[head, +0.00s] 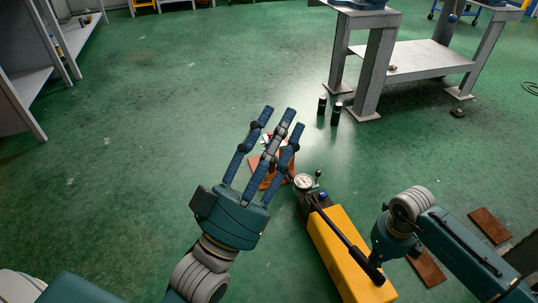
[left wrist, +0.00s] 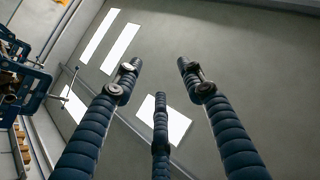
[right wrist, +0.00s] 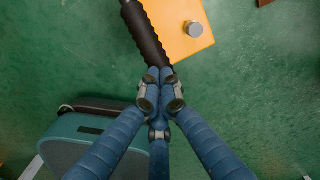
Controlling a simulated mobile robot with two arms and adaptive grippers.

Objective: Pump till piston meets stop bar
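A yellow hand pump (head: 345,255) lies on the green floor. Its black handle (head: 345,238) runs along its top, and a round dial gauge (head: 303,182) sits at its far end. My right gripper (right wrist: 158,77) has its fingers drawn together on the ribbed grip of the handle (right wrist: 143,32). My left gripper (head: 284,122) is raised and empty, its three fingers spread. It also shows open in the left wrist view (left wrist: 160,85). An orange frame (head: 262,172) stands behind the left fingers and is largely hidden; I cannot make out the piston or stop bar.
A grey steel table (head: 415,58) stands at the back right, with two dark cylinders (head: 329,110) by its leg. Brown plates (head: 489,225) lie at the right. A grey shelf (head: 25,85) is at the left. The left floor is clear.

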